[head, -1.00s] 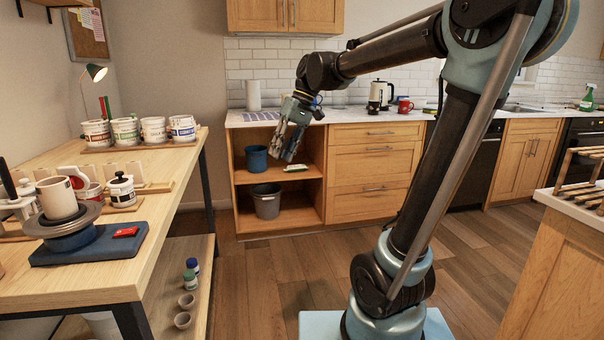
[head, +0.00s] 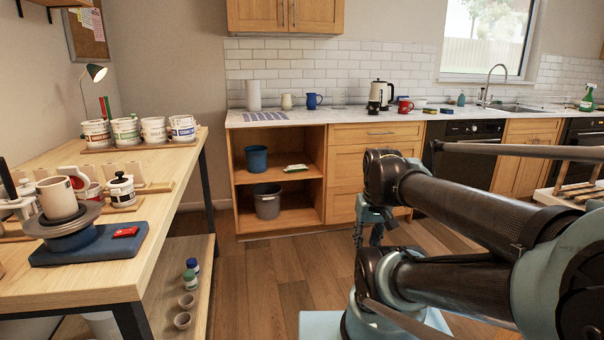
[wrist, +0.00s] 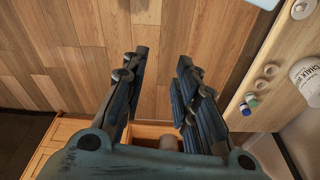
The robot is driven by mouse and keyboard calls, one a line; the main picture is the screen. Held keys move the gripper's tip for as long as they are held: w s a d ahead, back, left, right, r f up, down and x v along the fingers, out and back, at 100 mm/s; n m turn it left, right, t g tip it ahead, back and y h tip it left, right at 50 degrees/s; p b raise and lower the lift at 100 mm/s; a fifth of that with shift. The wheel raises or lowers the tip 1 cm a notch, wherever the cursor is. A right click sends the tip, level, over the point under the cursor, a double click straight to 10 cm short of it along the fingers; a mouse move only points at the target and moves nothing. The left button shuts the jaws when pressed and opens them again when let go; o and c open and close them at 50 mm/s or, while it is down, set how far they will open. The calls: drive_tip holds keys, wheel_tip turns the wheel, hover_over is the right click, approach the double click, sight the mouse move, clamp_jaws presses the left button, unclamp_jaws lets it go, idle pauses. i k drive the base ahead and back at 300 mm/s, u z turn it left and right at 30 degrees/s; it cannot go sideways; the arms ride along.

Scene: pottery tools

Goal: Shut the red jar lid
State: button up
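The red jar (head: 93,191) stands on the workbench at the left in the head view, partly hidden behind a cup. In the head view my gripper (head: 370,232) hangs low in front of the cabinet, far right of the jar and partly hidden by my arm.
A cup (head: 57,197) on a turntable (head: 66,235) stands in front of the jar. A white jar with a black lid (head: 121,190) is to its right. Several labelled tubs (head: 125,130) line the bench's back. Floor (head: 240,280) between bench and my base is clear.

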sight(81, 182)
drive_tip(key=k, duration=0.5)
drive_tip(key=z, duration=0.4)
drive_tip(key=i, duration=0.9)
drive_tip(key=u, duration=2.7)
